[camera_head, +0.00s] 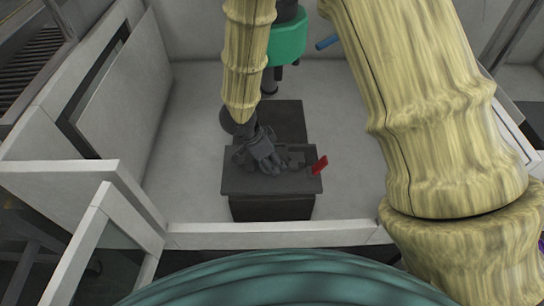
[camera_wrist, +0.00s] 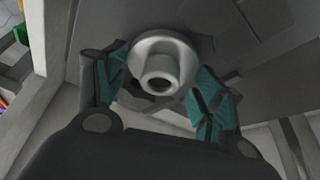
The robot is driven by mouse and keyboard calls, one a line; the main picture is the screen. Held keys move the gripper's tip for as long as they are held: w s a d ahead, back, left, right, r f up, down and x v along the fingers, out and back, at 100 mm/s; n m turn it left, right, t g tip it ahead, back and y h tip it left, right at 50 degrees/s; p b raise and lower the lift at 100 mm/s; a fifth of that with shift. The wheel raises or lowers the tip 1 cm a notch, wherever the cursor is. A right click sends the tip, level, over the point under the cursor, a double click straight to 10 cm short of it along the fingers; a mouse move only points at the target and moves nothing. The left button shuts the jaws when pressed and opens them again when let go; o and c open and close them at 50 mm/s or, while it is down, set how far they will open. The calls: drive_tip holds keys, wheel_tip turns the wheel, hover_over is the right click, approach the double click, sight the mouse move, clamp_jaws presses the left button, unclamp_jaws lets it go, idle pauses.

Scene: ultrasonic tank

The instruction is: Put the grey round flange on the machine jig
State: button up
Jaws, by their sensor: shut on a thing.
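The grey round flange (camera_wrist: 160,62) shows in the wrist view as a pale ring with a raised central hub and a dark bore. It sits between the teal pads of my gripper (camera_wrist: 160,85), which are shut on it from both sides. In the head view my gripper (camera_head: 262,155) is low over the dark machine jig (camera_head: 275,187); the flange cannot be made out there. The jig's top also lies behind the flange in the wrist view (camera_wrist: 235,50). I cannot tell whether the flange touches the jig.
A red part (camera_head: 320,165) sticks up at the jig's right edge. A green machine head (camera_head: 287,40) with a spindle and a blue handle (camera_head: 327,43) hangs behind. Pale enclosure walls (camera_head: 125,100) stand on the left, and a low front rail (camera_head: 270,235) runs across. The floor around the jig is clear.

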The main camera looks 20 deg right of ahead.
drive_tip(key=shift+f, duration=0.15)
drive_tip(key=o, duration=1.2)
drive_tip(key=shift+o, duration=0.2)
drive_tip(key=b+v, duration=0.1)
drive_tip(key=v, duration=1.1)
drive_tip(key=shift+b, duration=0.3)
